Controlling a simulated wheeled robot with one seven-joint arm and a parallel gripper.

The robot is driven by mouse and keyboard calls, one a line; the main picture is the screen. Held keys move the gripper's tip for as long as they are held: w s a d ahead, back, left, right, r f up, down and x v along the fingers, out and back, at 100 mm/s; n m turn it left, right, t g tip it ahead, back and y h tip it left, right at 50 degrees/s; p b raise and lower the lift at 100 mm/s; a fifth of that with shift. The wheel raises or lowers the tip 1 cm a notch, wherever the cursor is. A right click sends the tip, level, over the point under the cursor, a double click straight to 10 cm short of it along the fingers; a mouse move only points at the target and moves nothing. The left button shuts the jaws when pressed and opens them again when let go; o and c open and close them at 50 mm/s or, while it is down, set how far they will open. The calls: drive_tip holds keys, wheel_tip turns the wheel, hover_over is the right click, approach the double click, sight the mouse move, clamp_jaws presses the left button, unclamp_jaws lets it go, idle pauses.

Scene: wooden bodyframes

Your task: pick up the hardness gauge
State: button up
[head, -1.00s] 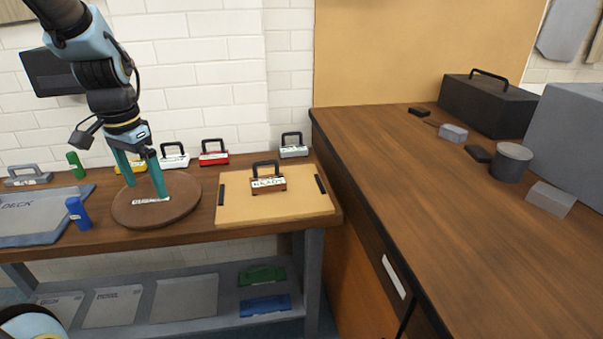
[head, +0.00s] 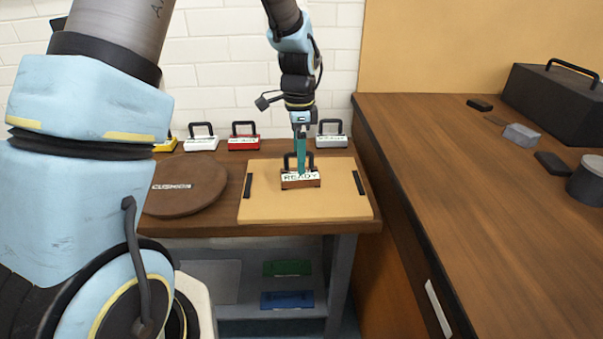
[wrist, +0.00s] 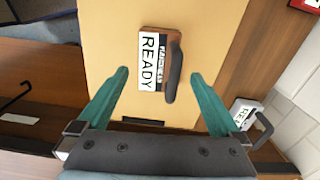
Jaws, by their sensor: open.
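The hardness gauge (head: 300,181) is a small brown block with a black handle and a white label reading READY. It sits on a tan board on the wooden bench. In the wrist view the gauge (wrist: 152,62) lies ahead of the fingers, with its handle on the right side. My gripper (head: 301,170) is above and in front of the gauge and hides part of its handle in the head view. In the wrist view my gripper (wrist: 160,76) has its two teal fingers wide apart, with nothing held between them.
The tan board (head: 265,208) has dark strips at its sides. A round brown cushion (head: 185,188) lies left of it. White (head: 201,143), red (head: 243,142) and grey (head: 331,140) handled blocks stand behind. A higher wooden counter (head: 450,190) rises on the right.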

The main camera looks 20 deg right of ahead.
sight(290, 178)
drive_tip(key=shift+s+f+p, duration=0.15)
drive_tip(key=shift+f+p, duration=0.8)
drive_tip(key=shift+f, duration=1.7)
drive_tip(key=c, duration=1.4)
drive_tip(key=shift+c, duration=0.8)
drive_tip(key=shift+r, duration=0.15)
